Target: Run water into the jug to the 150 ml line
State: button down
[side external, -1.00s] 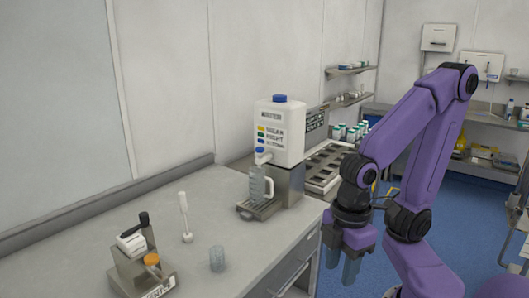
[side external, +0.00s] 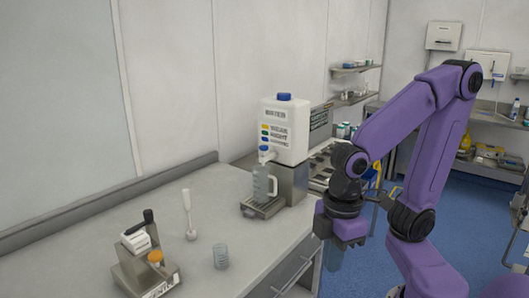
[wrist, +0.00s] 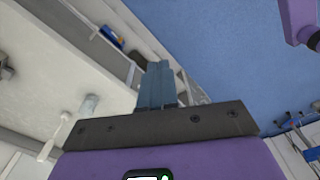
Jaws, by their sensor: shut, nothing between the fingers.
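The clear jug (side external: 265,184) with a handle stands upright on the drip tray (side external: 247,211) of the dispenser. The dispenser is a white water container (side external: 285,125) with a blue cap on a grey stand. Its tap (side external: 266,154), with a blue top, is just above the jug. The jug's marks and any water in it are too small to tell. My gripper (side external: 335,258) is shut and empty, pointing down beyond the counter's right edge, to the right of the jug and apart from it. Its closed blue-grey fingers show in the wrist view (wrist: 156,86).
A small clear beaker (side external: 221,257) and a white upright tool (side external: 189,215) stand on the counter (side external: 160,207). A metal holder (side external: 147,265) with an orange-capped item is at front left. The counter's edge and drawers lie between my gripper and the beaker.

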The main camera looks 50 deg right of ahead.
jog(key=w+a+r+m, duration=0.1)
jog(key=w+r+m, duration=0.15)
jog(key=w, duration=0.35)
jog(key=w+a+r+m, duration=0.1)
jog(key=w+r, duration=0.3)
jog(key=w, duration=0.3)
notch_tip(320, 180, up, 15)
jog(key=m+t, duration=0.3)
jog(key=m, duration=0.6)
send_over(263, 146)
jog(key=s, duration=0.4)
jog(key=shift+w+r+n, duration=0.15)
jog(key=shift+r+n, duration=0.05)
jog(key=shift+n, duration=0.05)
jog(key=shift+f, duration=0.1)
jog(key=x, duration=1.2)
jog(key=shift+s+d+f, duration=0.25)
jog(key=shift+f, duration=0.75)
